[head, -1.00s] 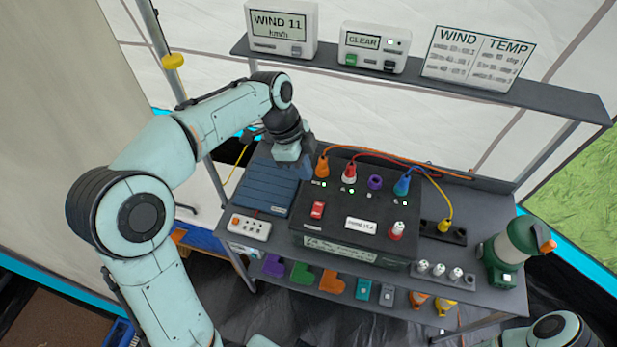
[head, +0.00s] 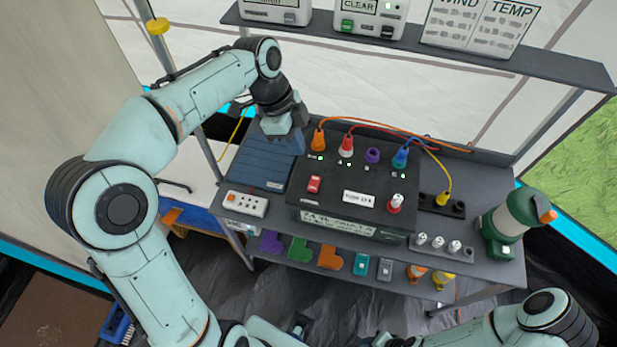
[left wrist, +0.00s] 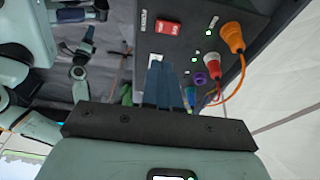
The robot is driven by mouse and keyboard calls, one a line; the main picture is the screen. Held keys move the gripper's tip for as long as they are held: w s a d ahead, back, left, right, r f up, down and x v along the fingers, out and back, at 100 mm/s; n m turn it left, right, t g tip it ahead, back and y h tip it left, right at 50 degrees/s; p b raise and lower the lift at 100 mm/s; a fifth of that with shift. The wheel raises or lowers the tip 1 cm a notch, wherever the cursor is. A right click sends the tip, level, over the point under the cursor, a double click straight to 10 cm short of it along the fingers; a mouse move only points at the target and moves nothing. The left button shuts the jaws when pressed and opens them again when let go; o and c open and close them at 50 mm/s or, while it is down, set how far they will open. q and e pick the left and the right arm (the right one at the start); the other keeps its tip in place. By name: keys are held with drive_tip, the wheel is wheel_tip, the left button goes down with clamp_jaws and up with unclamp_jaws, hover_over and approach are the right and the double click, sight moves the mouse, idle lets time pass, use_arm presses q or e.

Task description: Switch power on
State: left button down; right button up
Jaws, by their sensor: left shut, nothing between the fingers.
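A black power box (head: 345,236) stands on the table, with a red rocker switch (head: 314,184) on its left part. The switch also shows in the left wrist view (left wrist: 169,27), at top centre, beyond my fingertips. My left gripper (head: 286,140) is at the box's rear left, over the back of a ribbed blue case. In the left wrist view its fingers (left wrist: 165,70) are shut and empty, apart from the switch. Whether the fingers touch anything cannot be told. Small green lights glow beside the sockets. My right arm shows at bottom right; its gripper is out of view.
Orange, red and blue plugs with cables stand along the box's rear. The blue case (head: 250,172) and a white power strip (head: 246,204) lie left of it. A red knob (head: 395,205) is at its right. A shelf (head: 470,59) spans behind.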

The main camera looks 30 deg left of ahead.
sight(312, 188)
use_arm(q)
drive_tip(key=shift+w, duration=0.1)
drive_tip(key=x, duration=0.4)
drive_tip(key=b+x, duration=0.1)
drive_tip(key=x, duration=0.4)
drive_tip(key=a+x, duration=0.1)
drive_tip(key=x, duration=0.3)
drive_tip(key=shift+d+f, duration=0.1)
drive_tip(key=shift+f, duration=0.45)
use_arm(e)
drive_tip(key=shift+s+f, duration=0.35)
drive_tip(key=shift+f, duration=0.4)
use_arm(q)
drive_tip(key=shift+s+f+b, duration=0.3)
drive_tip(key=shift+f+b, duration=0.05)
drive_tip(key=shift+b, duration=0.1)
drive_tip(key=shift+s+r, duration=0.1)
use_arm(e)
drive_tip(key=shift+s+f, duration=0.2)
drive_tip(key=shift+f, duration=0.05)
drive_tip(key=shift+w+r, duration=0.1)
